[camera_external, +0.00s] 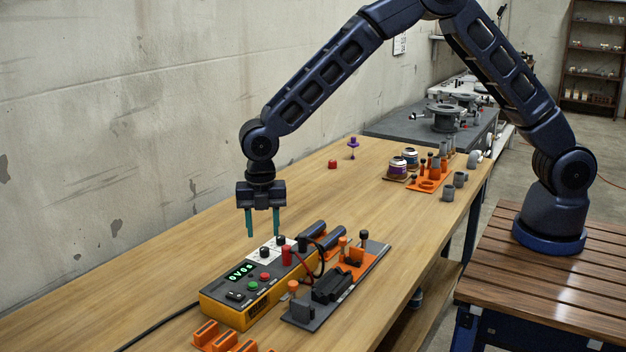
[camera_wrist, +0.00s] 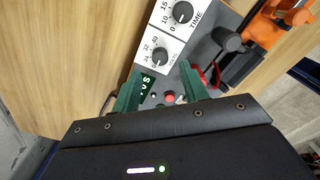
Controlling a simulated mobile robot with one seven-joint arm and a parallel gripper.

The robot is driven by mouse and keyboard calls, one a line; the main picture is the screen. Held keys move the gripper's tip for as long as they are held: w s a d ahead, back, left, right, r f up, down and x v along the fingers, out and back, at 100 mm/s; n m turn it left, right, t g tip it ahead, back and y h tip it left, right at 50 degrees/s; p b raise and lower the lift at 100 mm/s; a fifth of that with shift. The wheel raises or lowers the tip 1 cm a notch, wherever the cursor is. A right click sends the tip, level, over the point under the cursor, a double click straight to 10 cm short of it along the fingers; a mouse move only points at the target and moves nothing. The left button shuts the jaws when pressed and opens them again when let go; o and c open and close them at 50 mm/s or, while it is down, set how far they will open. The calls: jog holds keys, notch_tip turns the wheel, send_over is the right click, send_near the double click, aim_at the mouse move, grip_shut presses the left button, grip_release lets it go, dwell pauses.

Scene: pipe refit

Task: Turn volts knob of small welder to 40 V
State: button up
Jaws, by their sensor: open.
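The small welder (camera_external: 222,303) is a yellow-and-black box on the wooden bench. Its green display (camera_external: 239,270) appears to read zero volts, and buttons sit below it. The black volts knob (camera_external: 265,252) is on a white dial plate; the wrist view shows this knob (camera_wrist: 159,55) with scale numbers including 24 and 40. Its exact pointer setting is too small to read. My gripper (camera_external: 263,235) is open and empty, pointing down above the welder. In the wrist view, its green fingertips (camera_wrist: 159,68) are spread to either side of the volts knob's lower edge.
The time knob (camera_wrist: 182,12) sits just beyond the volts knob. Red and black cables and a grey tray (camera_external: 300,318) with orange-handled tools stand close on the right. Orange blocks (camera_external: 207,332) lie in front. The bench (camera_external: 160,280) left of the welder is mostly clear.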

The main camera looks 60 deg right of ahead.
aim_at(264, 248)
jog(key=shift+f, duration=2.45)
jog(key=shift+c, duration=0.4)
grip_shut()
